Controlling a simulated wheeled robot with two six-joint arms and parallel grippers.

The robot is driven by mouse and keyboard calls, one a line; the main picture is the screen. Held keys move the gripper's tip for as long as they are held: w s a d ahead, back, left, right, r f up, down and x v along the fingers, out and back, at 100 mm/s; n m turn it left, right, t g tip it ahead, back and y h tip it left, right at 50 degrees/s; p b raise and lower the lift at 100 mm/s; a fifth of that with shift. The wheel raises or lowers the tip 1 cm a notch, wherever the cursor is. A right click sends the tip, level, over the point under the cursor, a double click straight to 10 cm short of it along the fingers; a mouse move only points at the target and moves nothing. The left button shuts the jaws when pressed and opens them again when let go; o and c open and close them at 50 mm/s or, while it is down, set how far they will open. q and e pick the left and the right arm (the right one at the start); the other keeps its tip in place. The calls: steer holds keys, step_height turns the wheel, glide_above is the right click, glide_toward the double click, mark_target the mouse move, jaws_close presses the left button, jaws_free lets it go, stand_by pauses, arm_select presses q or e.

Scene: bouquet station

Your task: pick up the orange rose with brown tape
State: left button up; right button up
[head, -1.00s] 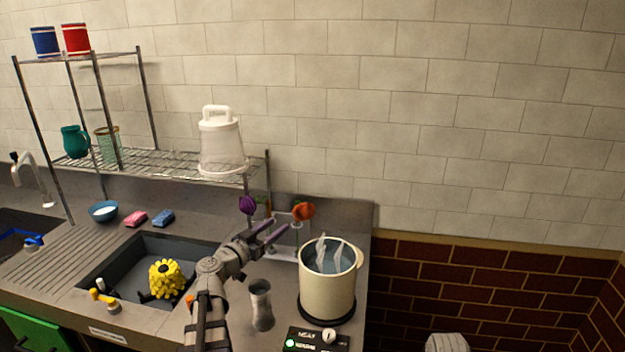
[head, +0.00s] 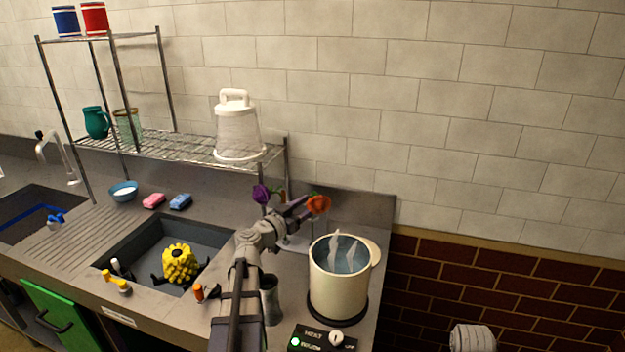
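An orange rose (head: 319,204) stands upright at the back of the counter, its stem mostly hidden behind my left gripper. I cannot make out any brown tape on it. My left gripper (head: 299,209) reaches over the counter, its two fingers apart and pointing at the rose just below and left of the bloom. Whether the stem lies between the fingers I cannot tell. A purple rose (head: 261,194) stands left of it, behind my gripper's wrist.
A cream pot (head: 335,290) with water stands on a dark hotplate, close right of my gripper. A grey vase (head: 270,300) is partly behind my arm. A sink holds a yellow bristly thing (head: 179,263).

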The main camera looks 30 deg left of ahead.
arm_select(q)
steer(key=w, duration=0.5)
steer(key=shift+d+f, duration=0.25)
steer(key=shift+f, duration=0.05)
steer(key=shift+c, duration=0.2)
jaws_close()
